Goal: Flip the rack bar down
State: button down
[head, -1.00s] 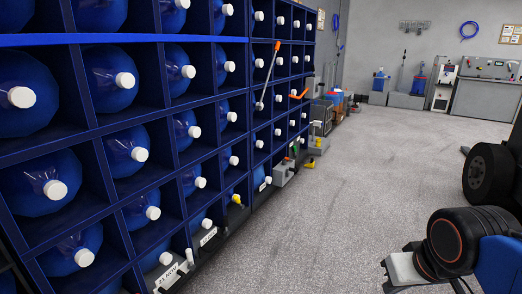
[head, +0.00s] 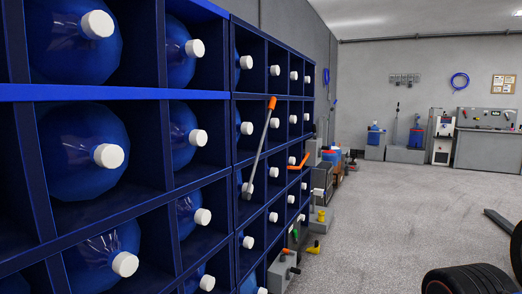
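The rack bar (head: 258,148) is a thin grey lever with an orange grip at its top end. In the head view it stands raised and slightly tilted in front of the blue rack (head: 232,190), its top leaning right. Its lower end meets the rack near a white bottle cap. The rack holds large blue bottles (head: 82,150) with white caps facing the aisle. My gripper is not in view, and nothing is seen touching the bar.
A shorter orange handle (head: 299,161) sticks out from the rack farther along. Grey boxes with small levers (head: 283,270) stand low beside the rack. A workbench (head: 487,151) stands at the back wall.

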aim_at(246, 195)
jog(key=i+j+z, duration=0.2)
jog(key=i, duration=0.45)
jog(key=i+j+z, duration=0.15)
jog(key=i, duration=0.55)
